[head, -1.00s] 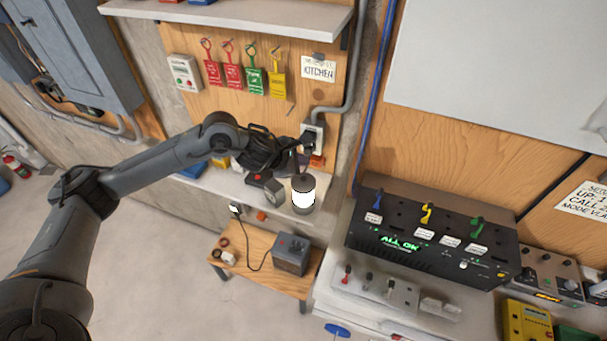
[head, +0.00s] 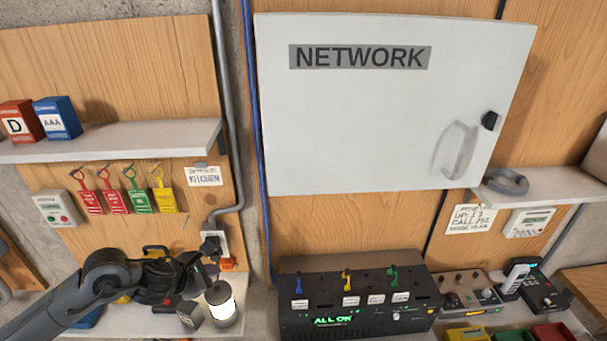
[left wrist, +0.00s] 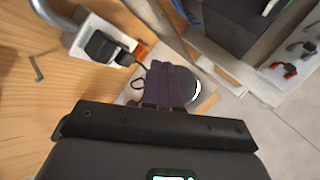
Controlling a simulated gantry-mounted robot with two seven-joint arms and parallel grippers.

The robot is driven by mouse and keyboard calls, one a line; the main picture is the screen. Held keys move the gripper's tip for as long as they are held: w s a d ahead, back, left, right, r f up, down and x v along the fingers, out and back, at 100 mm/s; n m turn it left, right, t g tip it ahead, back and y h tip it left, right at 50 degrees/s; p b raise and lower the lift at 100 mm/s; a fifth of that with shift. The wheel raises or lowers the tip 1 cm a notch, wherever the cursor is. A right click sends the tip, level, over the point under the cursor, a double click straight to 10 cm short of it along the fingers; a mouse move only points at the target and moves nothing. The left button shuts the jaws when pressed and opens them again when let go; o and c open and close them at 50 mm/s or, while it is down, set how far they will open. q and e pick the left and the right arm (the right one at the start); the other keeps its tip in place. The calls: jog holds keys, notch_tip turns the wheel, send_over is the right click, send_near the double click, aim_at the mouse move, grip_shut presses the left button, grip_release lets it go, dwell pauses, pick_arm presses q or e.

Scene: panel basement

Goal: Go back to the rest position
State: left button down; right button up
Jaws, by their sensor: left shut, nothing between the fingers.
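My left gripper (head: 206,272) is shut and empty. It is just below the wall outlet (head: 214,243), which has a black plug (head: 210,247) in it, and beside the lit lantern (head: 222,305) on the lower shelf. In the left wrist view the shut fingers (left wrist: 168,84) point at the shelf, with the plug (left wrist: 104,46) up and to the left and the lantern's bright edge (left wrist: 198,88) partly hidden behind them. I cannot tell whether the fingers touch anything. My right gripper is in neither view.
A black panel (head: 360,310) with coloured levers and a lit "ALL ON" sign stands right of the lantern. Coloured tags (head: 140,200) hang above my left arm under the upper shelf (head: 110,140). A white NETWORK cabinet (head: 380,110) is shut. Open wall lies between tags and outlet.

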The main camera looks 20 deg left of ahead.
pick_arm(q)
jog(key=s+d+f+n+h+p, duration=0.1)
jog(key=s+d+f+n+p, duration=0.15)
jog(key=s+d+n, duration=0.45)
jog(key=s+d+f+n+p, duration=0.1)
jog(key=s+d+f+n, duration=0.2)
jog(key=d+n, duration=0.85)
jog(key=s+a+f+n+g+y+p, duration=0.1)
jog(key=s+a+n+g, duration=0.1)
jog(key=s+n, duration=0.8)
jog(key=s+a+f+n+g+p, duration=0.1)
jog(key=s+a+f+n+g, duration=0.1)
jog(key=s+n, duration=0.8)
jog(key=n+g, duration=0.1)
jog(key=n, duration=0.4)
jog(key=shift+s+a+f+g+y+p, duration=0.2)
jog(key=shift+s+g+y+p, duration=0.1)
jog(key=shift+y+p, duration=0.1)
notch_tip(320, 180, down, 21)
jog(key=b, duration=2)
jog(key=shift+r+b, duration=0.2)
jog(key=shift+b, duration=0.15)
jog(key=shift+r, duration=0.1)
